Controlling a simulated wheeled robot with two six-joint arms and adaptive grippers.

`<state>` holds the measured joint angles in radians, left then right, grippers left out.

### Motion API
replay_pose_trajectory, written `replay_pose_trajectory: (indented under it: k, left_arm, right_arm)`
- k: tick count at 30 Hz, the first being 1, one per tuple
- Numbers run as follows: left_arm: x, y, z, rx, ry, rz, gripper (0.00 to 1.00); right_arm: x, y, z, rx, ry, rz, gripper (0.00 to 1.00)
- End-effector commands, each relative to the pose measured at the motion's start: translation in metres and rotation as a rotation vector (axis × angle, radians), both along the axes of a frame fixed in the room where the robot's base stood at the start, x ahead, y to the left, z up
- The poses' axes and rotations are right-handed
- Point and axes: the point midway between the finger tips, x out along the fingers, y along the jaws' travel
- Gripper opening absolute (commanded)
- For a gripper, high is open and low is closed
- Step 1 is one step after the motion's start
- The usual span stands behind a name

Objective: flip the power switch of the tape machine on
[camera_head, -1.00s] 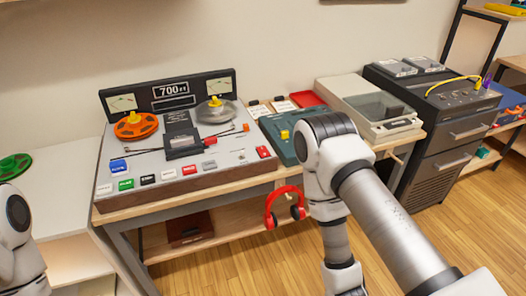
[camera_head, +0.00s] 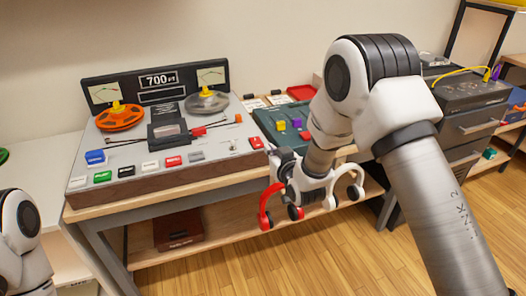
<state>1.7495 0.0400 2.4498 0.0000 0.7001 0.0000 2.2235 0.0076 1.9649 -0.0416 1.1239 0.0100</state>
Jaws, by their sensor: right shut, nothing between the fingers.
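The tape machine (camera_head: 215,167) stands on the wooden table, with an orange reel (camera_head: 119,118) and a grey reel (camera_head: 207,102) on top. A small toggle switch (camera_head: 233,145) is near its front right corner, beside a red piece (camera_head: 256,143); its setting is too small to read. My right gripper (camera_head: 279,165) is shut and empty, just right of the machine's front right corner and in front of the table edge. It looks apart from the switch. Only part of my left arm shows at the left edge; its gripper is out of view.
Red headphones (camera_head: 265,207) hang at the table front, close by my right gripper and partly hidden. A green box (camera_head: 272,125) with coloured knobs sits right of the machine, partly behind my right arm. A dark red box (camera_head: 178,230) lies on the lower shelf.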

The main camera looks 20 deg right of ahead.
Motion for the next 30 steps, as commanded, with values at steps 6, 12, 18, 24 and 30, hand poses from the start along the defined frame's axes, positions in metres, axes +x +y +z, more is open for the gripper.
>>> replay_pose_trajectory:
  k: [6, 12, 18, 24, 30]
  left_arm:
    - [0.0, 0.0, -0.017, 0.0, 0.0, 0.0, 0.4]
    - [0.0, 0.0, -0.015, 0.0, 0.0, 0.0, 0.4]
    - [0.0, 0.0, -0.015, 0.0, 0.0, 0.0, 0.4]
    - [0.0, 0.0, -0.013, 0.0, 0.0, 0.0, 0.4]
    - [0.0, 0.0, -0.013, 0.0, 0.0, 0.0, 0.4]
  right_arm:
    - [0.007, 0.001, 0.029, -0.001, -0.072, 0.001, 0.0]
    - [0.007, 0.001, 0.029, -0.002, -0.068, 0.001, 0.0]
    - [0.02, 0.001, 0.026, -0.002, -0.067, 0.001, 0.0]
    - [0.058, 0.003, 0.021, -0.003, -0.068, 0.002, 0.0]
    - [0.102, 0.004, 0.016, -0.003, -0.068, 0.002, 0.0]
